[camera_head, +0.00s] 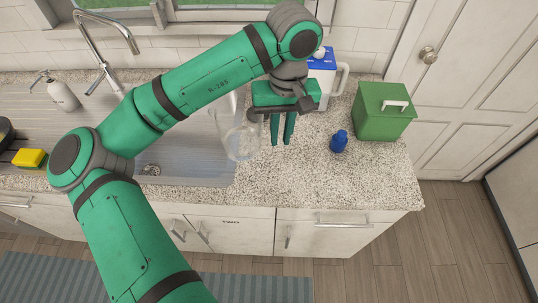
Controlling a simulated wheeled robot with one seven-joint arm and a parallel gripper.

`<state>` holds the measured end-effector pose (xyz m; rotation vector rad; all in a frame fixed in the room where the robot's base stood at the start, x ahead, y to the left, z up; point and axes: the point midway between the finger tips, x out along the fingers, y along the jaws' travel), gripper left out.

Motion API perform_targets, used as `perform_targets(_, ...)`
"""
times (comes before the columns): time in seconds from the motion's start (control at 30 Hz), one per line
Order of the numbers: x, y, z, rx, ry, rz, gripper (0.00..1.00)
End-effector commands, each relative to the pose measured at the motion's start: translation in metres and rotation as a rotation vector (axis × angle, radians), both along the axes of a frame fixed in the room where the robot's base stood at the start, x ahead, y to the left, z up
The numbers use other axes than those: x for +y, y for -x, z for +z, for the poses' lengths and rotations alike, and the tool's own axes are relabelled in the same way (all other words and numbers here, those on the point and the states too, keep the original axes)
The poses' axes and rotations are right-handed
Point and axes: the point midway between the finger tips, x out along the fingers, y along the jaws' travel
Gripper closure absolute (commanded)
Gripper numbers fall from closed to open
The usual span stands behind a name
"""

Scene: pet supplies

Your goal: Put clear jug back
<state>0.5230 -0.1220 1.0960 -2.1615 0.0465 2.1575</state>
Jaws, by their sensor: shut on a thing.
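The clear jug (236,136) is see-through and shows at the right edge of the sink, slightly tilted. Its dark-looking handle side faces my gripper. My gripper (281,141) points down just right of the jug, over the speckled counter. Its two green fingers are close together and shut on the clear jug, though the exact contact is hard to see. I cannot tell whether the jug's base touches the counter or sink rim.
A green lidded box (382,118) stands at the right of the counter (350,185). The sink (205,165) and tap (103,45) are left. The front right counter is clear.

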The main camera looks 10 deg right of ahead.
Motion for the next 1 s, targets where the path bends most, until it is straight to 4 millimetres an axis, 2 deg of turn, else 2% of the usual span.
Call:
perform_targets(0.13,-0.005,-0.001,-0.002,0.000,0.000,-0.001,1.00)
perform_targets(0.23,-0.018,-0.004,-0.008,0.001,-0.002,-0.002,1.00)
perform_targets(0.6,-0.092,-0.022,-0.040,-0.001,-0.003,-0.004,1.00)
perform_targets(0.8,-0.116,-0.029,-0.072,0.000,-0.002,-0.002,1.00)
perform_targets(1.0,-0.127,-0.033,-0.088,-0.001,0.000,0.000,1.00)
